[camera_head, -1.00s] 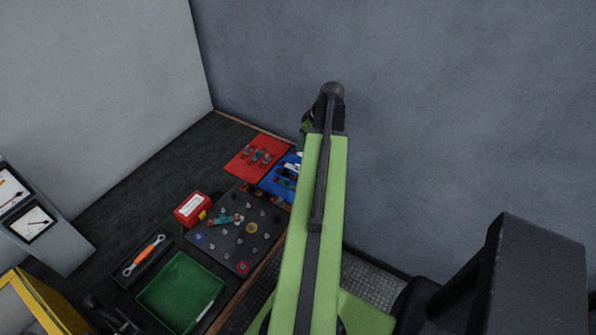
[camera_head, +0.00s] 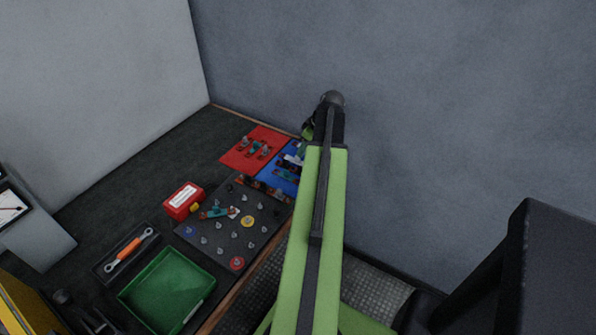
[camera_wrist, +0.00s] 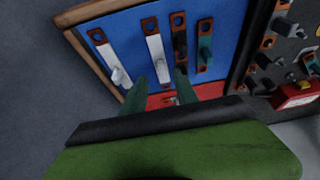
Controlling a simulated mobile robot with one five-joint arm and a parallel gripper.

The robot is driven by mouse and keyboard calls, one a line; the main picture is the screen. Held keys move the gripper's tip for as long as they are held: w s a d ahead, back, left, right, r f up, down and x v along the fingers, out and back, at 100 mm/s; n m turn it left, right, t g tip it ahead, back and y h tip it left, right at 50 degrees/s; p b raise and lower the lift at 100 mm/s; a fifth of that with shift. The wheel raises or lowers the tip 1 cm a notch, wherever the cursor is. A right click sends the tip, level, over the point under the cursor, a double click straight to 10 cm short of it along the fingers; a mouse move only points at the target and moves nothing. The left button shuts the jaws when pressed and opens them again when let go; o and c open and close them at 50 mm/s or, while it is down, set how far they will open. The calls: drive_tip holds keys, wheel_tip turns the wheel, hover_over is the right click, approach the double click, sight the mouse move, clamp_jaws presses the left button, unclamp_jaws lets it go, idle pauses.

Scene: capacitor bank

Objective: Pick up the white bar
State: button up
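In the wrist view two white bars lie on the blue mat (camera_wrist: 136,22). One white bar (camera_wrist: 154,44) is near the middle and another white bar (camera_wrist: 106,54) is to its left, both with copper-coloured ends. My gripper (camera_wrist: 162,76) is open, its two dark green fingers apart. The fingertips are near the lower end of the middle white bar. I cannot tell whether they touch it. In the head view my arm hides most of the gripper and part of the blue mat (camera_head: 269,185); some white shows on the mat.
A dark bar (camera_wrist: 180,46) and a teal bar (camera_wrist: 205,48) lie right of the white bars. The red mat (camera_head: 236,157), a dark studded board (camera_head: 222,236), a red box (camera_head: 182,201), a green tray (camera_head: 166,290) and a wrench (camera_head: 129,248) are on the bench. The grey wall is close behind.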

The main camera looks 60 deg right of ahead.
sight(298, 159)
drive_tip(key=shift+f, duration=0.1)
drive_tip(key=b+x, duration=0.4)
drive_tip(key=x, duration=0.1)
drive_tip(key=shift+w+a+f+b, duration=0.1)
drive_tip(key=shift+f+b, duration=0.05)
drive_tip(key=shift+b, duration=0.2)
drive_tip(key=shift+r, duration=0.2)
drive_tip(key=shift+c, duration=0.2)
clamp_jaws()
